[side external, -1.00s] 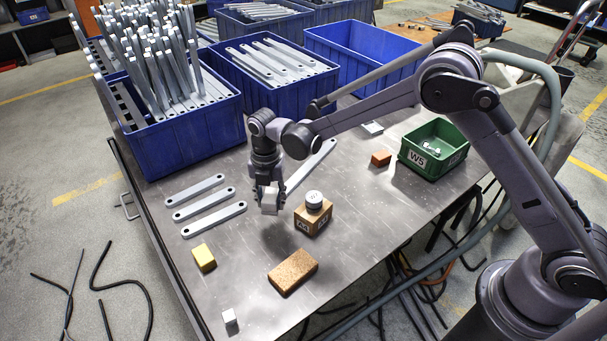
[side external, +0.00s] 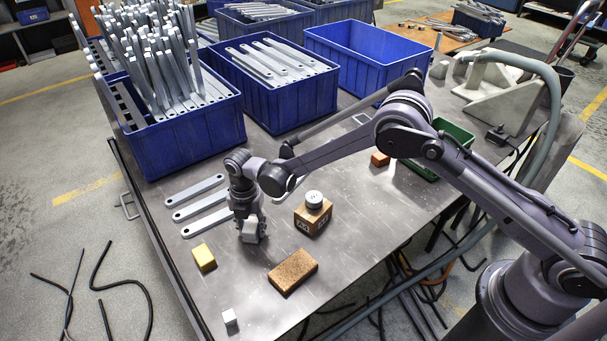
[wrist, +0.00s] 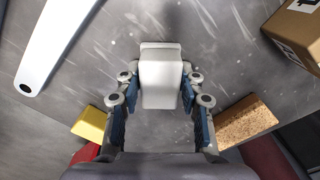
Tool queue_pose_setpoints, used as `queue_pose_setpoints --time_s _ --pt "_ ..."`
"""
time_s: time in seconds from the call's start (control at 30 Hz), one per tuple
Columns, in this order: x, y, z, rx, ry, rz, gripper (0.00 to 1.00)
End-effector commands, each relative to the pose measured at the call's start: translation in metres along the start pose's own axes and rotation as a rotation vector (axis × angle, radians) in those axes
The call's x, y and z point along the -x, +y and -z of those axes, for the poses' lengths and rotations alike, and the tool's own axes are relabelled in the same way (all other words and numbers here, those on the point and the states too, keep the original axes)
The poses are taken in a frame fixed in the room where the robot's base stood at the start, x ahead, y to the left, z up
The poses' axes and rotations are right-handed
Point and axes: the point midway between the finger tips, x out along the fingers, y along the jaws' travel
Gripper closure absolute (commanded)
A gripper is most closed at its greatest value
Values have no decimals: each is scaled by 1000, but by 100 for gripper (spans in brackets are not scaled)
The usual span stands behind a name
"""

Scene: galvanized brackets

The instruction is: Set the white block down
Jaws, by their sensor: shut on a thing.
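The white block (wrist: 160,78) is held between the two fingers of my gripper (wrist: 160,92) in the wrist view. In the side view my gripper (side external: 249,226) points down over the metal table, with the block (side external: 253,236) at its fingertips. It is between the flat brackets and the cardboard box. The block is low over the tabletop; I cannot tell whether it touches it. A second small white block (side external: 230,317) stands near the table's front edge, apart from my gripper.
A yellow block (side external: 204,257) lies front left of my gripper and a brown brick (side external: 293,271) front right. A cardboard box (side external: 313,219) with a round weight on top stands close on the right. Grey brackets (side external: 195,187) lie behind left. Blue bins (side external: 190,140) line the back.

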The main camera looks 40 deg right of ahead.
Motion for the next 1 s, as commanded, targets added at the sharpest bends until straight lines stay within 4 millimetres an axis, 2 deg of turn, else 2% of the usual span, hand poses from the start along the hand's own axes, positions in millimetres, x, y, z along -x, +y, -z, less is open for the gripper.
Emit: queue_pose_setpoints --time_s 0.2,0.23,0.3,0.6,0.73,0.87,1.0 --pt "-3 0 0 0 0 0 93" --pt "-3 0 0 0 0 0 58" --pt "-3 0 0 0 0 0 38" --pt "-2 0 0 0 0 0 38" --pt "4 0 0 0 0 0 38" --pt "22 0 0 0 0 0 38" --pt "50 0 0 0 0 0 38"
